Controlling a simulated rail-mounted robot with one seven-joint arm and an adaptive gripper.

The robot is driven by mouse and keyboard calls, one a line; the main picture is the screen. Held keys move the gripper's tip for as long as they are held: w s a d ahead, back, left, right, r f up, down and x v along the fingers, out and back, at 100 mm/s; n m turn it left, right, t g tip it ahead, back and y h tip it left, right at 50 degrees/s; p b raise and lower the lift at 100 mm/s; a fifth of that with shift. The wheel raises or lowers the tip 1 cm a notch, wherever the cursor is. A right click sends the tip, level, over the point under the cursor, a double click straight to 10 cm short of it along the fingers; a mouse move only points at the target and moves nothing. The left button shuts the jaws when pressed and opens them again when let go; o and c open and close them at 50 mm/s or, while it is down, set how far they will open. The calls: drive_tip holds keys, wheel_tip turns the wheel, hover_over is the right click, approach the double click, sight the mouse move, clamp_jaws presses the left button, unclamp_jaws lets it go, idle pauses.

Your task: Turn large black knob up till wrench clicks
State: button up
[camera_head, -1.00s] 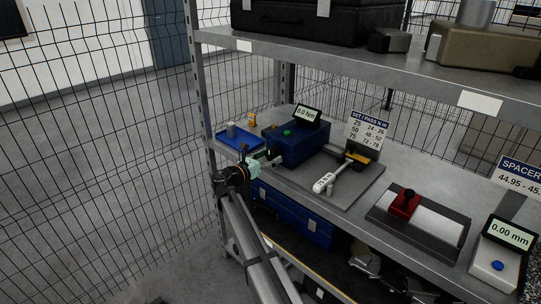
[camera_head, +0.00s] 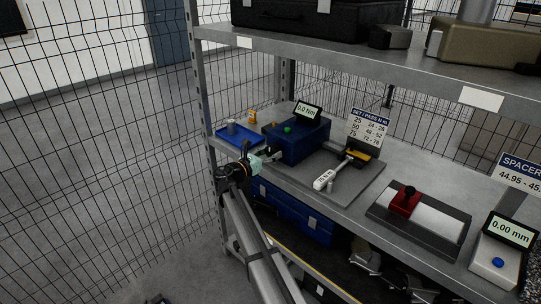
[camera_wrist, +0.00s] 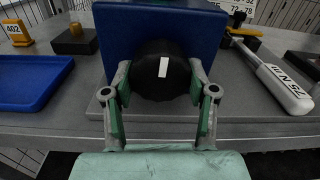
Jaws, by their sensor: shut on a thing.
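The large black knob (camera_wrist: 160,70) is on the front face of a blue box (camera_wrist: 102,45), with a white mark on it standing almost upright. My gripper (camera_wrist: 160,95) is shut on the knob, one finger on each side. In the head view my gripper (camera_head: 268,156) is at the left front of the blue box (camera_head: 300,145) and mostly hides the knob. The box's display (camera_head: 308,112) reads 0.0 Nm. The torque wrench (camera_head: 328,178) lies on a grey plate to the right of the box; its white handle (camera_wrist: 285,90), marked 75 N m, shows in the wrist view.
A blue tray (camera_wrist: 35,82) lies left of the box, near a yellow tag marked 402 (camera_wrist: 16,32). A set/pass sign (camera_head: 368,130) stands behind the wrench. A red-clamped fixture (camera_head: 405,202) and a 0.00 mm gauge (camera_head: 505,245) are further right. An upper shelf (camera_head: 400,75) hangs above.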

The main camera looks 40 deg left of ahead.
drive_tip(key=m+b, duration=0.3)
drive_tip(key=b, duration=0.1)
drive_tip(key=shift+f, duration=0.2)
drive_tip(key=m+b, duration=0.4)
drive_tip(key=m, duration=0.1)
drive_tip(key=shift+w+a+b, duration=0.1)
drive_tip(key=shift+a+b, duration=0.05)
drive_tip(key=shift+b, duration=0.25)
drive_tip(key=m+b, duration=0.4)
drive_tip(key=b, duration=0.1)
drive_tip(key=shift+r, duration=0.1)
drive_tip(key=m+b, duration=0.4)
drive_tip(key=shift+r+m+y+b, duration=0.1)
drive_tip(key=shift+m+y+b, duration=0.2)
drive_tip(key=shift+m+y, duration=0.1)
drive_tip(key=m+b, duration=0.4)
drive_tip(key=b, duration=0.1)
drive_tip(key=shift+r, duration=0.1)
drive_tip(key=m+b, duration=0.3)
drive_tip(key=shift+m+b, duration=0.35)
drive_tip(key=shift+m, duration=0.05)
drive_tip(key=m+b, duration=0.4)
drive_tip(key=shift+r+b, duration=0.15)
drive_tip(key=shift+b, duration=0.2)
drive_tip(key=shift+r+m+b, duration=0.2)
drive_tip(key=shift+m+b, duration=1.4)
drive_tip(key=shift+m, duration=0.4)
